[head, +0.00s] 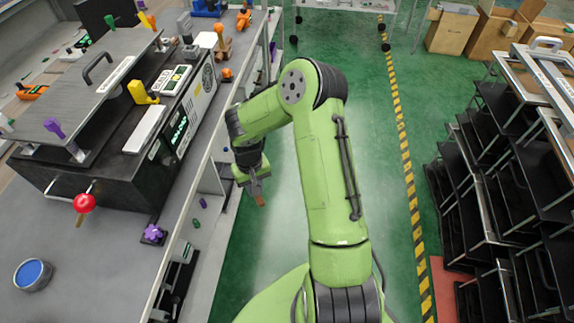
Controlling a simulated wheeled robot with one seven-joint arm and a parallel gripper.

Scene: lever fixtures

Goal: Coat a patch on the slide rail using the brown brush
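My gripper (257,187) hangs over the green floor, just right of the bench edge, pointing down. A small reddish-brown bit (261,201) shows at its tip; I cannot tell whether it is a held brush or part of the fingers. A short brown stick (81,220) shows below a red ball knob (84,203) at the front of the dark machine; I cannot tell if it is the brush. A round tub with a blue top (33,272) stands on the bench at the lower left. I cannot make out the slide rail for certain; a pale bar (145,129) lies on the machine.
The grey bench (110,285) runs along the left, crowded with the dark machine (95,185), levers and knobs. A purple knob (153,233) sits near its edge. Black shelving (510,170) stands at the right.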

